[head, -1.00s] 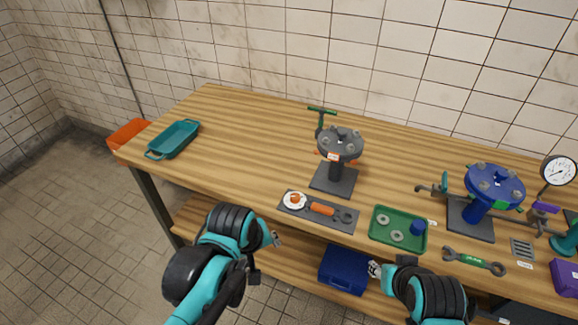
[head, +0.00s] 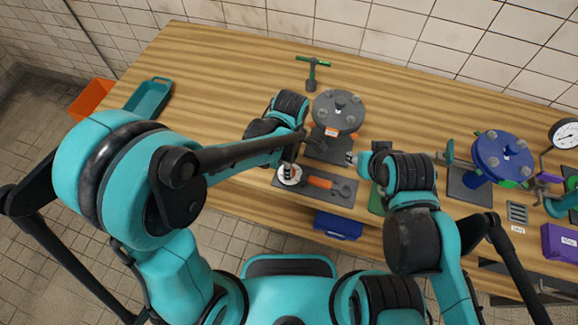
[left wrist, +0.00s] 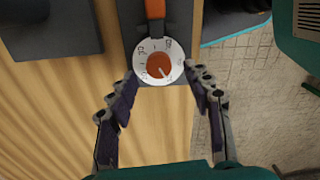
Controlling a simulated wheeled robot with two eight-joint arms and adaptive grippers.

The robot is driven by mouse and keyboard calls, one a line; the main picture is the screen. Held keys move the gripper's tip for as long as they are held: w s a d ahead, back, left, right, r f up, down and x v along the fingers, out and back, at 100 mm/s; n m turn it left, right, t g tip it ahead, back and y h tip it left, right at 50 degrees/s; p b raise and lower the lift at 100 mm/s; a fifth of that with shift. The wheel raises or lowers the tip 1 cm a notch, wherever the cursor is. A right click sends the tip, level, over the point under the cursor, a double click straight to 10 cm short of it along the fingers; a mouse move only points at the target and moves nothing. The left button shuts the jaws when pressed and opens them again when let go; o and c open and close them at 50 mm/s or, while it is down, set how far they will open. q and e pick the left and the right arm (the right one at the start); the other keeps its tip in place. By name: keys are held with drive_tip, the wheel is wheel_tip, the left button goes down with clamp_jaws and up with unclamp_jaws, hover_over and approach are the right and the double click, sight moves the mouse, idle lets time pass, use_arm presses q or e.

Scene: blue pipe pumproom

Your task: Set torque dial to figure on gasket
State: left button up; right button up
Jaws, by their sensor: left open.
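The torque dial (head: 290,179) is a white disc with an orange centre, at the left end of a dark board that also bears an orange-handled wrench (head: 320,183). In the left wrist view the dial (left wrist: 158,68) has printed figures too small to read surely, and a pale pointer mark at lower right. My left gripper (left wrist: 161,85) is open, its fingers on either side of the dial; I cannot tell whether they touch it. My right gripper (head: 352,158) is near the grey flange stand; its jaws are unclear. The green tray (head: 377,200) with the gaskets is mostly hidden behind my right arm.
A grey flange stand (head: 339,112) with an orange-white tag stands behind the dial board. A blue flange stand (head: 502,156) and gauge (head: 565,133) are at right. A teal tray (head: 150,98) is at far left. The table's left half is mostly clear.

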use_arm(q)
wheel_tip(320, 180, down, 2)
drive_tip(key=shift+w+f, duration=0.15)
drive_tip(key=shift+f, duration=0.1)
drive_tip(key=shift+f+b, duration=0.2)
drive_tip(key=shift+b, duration=0.1)
clamp_jaws()
